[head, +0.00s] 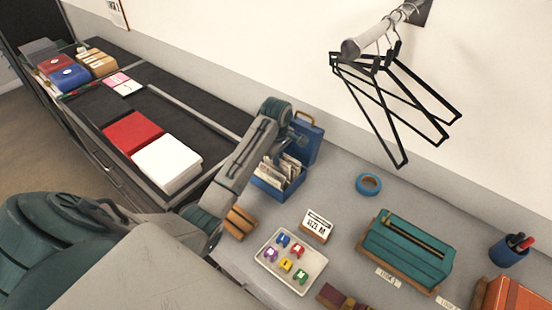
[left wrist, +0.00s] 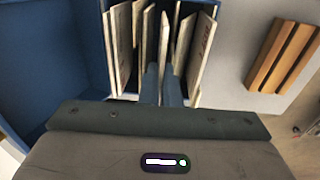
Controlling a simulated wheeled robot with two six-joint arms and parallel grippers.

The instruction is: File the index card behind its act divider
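The blue card box (head: 279,185) stands open on the grey counter, its lid tipped back toward the wall. Cards and dividers (head: 291,168) stand inside; they also show in the left wrist view (left wrist: 200,50), leaning at slight angles. My left gripper (left wrist: 161,82) is over the box, its two fingers close together with a thin pale index card (left wrist: 163,38) edge-on between them. The card is among the others, with a gap on either side. Its lower part and any writing on it are hidden. In the head view my left arm hides the fingers. My right gripper is not in view.
A wooden slotted block (head: 240,222) is close beside the box. A tray of coloured clips (head: 292,262), a size sign (head: 317,224), blue tape (head: 368,184) and a teal case (head: 408,248) stand to the right. Black hangers (head: 390,100) hang above.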

